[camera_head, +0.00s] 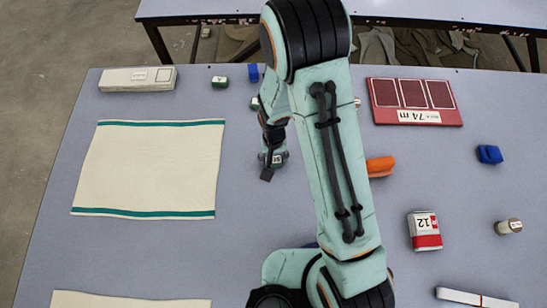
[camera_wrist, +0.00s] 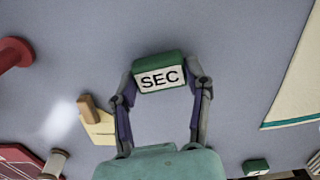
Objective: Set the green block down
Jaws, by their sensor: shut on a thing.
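The green block (camera_wrist: 159,73) is held between the two fingers of my gripper (camera_wrist: 163,88) in the wrist view, with its white label "SEC" facing the camera. In the head view my gripper (camera_head: 272,163) is at the centre left, right of the cream cloth with green bands (camera_head: 148,168). The held block shows there only as a small green and white patch (camera_head: 277,159), partly hidden by the gripper. I cannot tell whether it touches the table. A second small green block (camera_head: 220,82) stands at the back and also shows in the wrist view (camera_wrist: 256,167).
A white box (camera_head: 138,78) and a blue block (camera_head: 254,73) stand at the back. An orange object (camera_head: 380,166) is right of my arm. A red panel (camera_head: 417,117), a red-and-white box (camera_head: 424,231) and a small cylinder (camera_head: 508,227) are farther right. Bare table surrounds my gripper.

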